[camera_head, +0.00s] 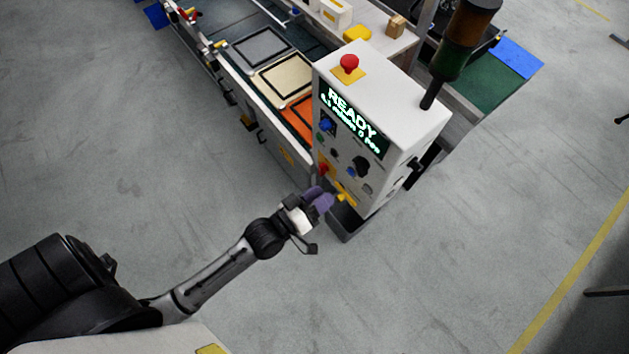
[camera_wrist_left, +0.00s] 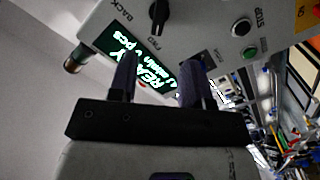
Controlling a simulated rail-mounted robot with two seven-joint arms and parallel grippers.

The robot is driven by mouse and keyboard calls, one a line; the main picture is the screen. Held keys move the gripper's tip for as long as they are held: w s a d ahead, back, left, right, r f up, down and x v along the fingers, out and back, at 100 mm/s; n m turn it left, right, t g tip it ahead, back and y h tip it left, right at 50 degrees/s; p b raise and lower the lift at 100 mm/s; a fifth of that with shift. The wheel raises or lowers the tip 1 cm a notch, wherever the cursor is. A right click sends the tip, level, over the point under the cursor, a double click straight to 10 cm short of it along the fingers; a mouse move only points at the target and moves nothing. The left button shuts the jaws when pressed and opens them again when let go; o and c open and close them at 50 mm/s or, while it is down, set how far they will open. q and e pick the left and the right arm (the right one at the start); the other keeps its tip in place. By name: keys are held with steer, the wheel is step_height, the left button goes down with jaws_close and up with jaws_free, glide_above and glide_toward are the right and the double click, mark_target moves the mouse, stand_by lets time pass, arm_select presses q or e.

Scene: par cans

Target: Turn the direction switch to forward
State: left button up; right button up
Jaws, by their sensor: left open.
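The direction switch is a black rotary knob (camera_wrist_left: 158,12) on the light control panel, with BACK and FWD labels beside it. It also shows below the display in the head view (camera_head: 361,166). I cannot tell clearly which label it points at. My left gripper (camera_head: 320,198) is in front of the panel's lower left part, apart from the knob. In the left wrist view its two purple fingers (camera_wrist_left: 171,65) are spread with nothing between them, and the knob lies beyond them near the top edge. My right gripper is out of view.
The control box (camera_head: 385,85) carries a lit READY display (camera_head: 352,118), a red mushroom button (camera_head: 349,63) and a dark signal tower (camera_head: 463,45). The STOP button (camera_wrist_left: 242,27) and a green button (camera_wrist_left: 250,51) are near the knob. A conveyor with trays (camera_head: 285,75) stands behind. The floor in front is clear.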

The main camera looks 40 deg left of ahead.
arm_select(q)
steer(key=shift+v, duration=0.8)
steer(key=s+f+m+g+y, duration=0.2)
steer(key=s+f+m+g, duration=0.55)
steer(key=g, duration=0.35)
steer(key=s+a+r+g+y+p, duration=0.2)
steer(key=s+a+r+p, duration=0.2)
steer(key=s+r+p, duration=0.4)
steer(key=shift+r+g+p, duration=0.4)
steer(key=shift+r+p, duration=0.3)
steer(key=shift+r, duration=1.5)
steer(key=shift+s, duration=0.1)
